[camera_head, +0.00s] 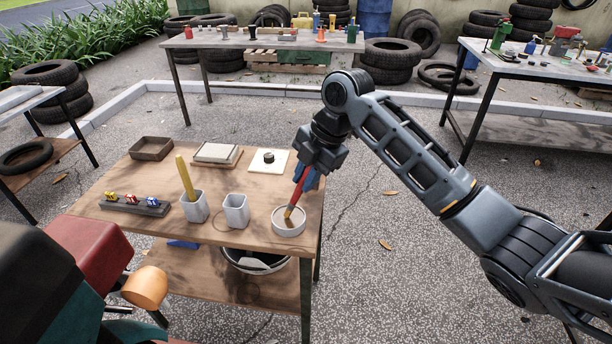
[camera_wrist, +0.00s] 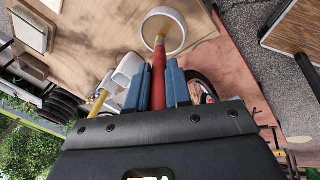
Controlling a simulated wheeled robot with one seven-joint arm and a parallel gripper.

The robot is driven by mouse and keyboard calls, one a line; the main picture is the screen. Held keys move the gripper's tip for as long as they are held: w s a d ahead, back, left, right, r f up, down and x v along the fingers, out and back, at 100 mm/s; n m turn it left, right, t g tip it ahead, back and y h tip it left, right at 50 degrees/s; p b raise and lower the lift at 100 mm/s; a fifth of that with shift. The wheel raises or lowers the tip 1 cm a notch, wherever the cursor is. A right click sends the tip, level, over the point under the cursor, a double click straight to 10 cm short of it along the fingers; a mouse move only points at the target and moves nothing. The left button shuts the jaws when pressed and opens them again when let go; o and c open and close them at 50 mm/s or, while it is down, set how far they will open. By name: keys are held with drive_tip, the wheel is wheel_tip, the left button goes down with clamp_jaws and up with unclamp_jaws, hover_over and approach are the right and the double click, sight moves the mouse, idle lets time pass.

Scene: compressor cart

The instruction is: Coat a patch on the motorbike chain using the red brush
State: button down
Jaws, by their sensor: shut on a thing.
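My gripper (camera_head: 309,178) is shut on the red brush (camera_head: 298,193), with its blue fingers on either side of the handle. The brush points down, and its bristle end is inside the round white dish (camera_head: 289,230) at the front right of the wooden table. In the wrist view, the red handle (camera_wrist: 158,88) runs between the fingers to the dish (camera_wrist: 146,33). Whether the bristles touch the bottom is unclear. Part of the motorbike (camera_head: 40,275), teal and red with an orange lamp, shows at the lower left. I cannot make out its chain.
On the wooden table (camera_head: 115,183), a grey cup (camera_head: 194,208) holds a yellow-handled tool, and another grey cup (camera_head: 236,211) stands between it and the dish. Other benches stand farther away.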

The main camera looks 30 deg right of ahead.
drive_tip(key=shift+r+p, duration=2.6)
drive_tip(key=shift+r, duration=0.9)
drive_tip(key=shift+f, duration=0.1)
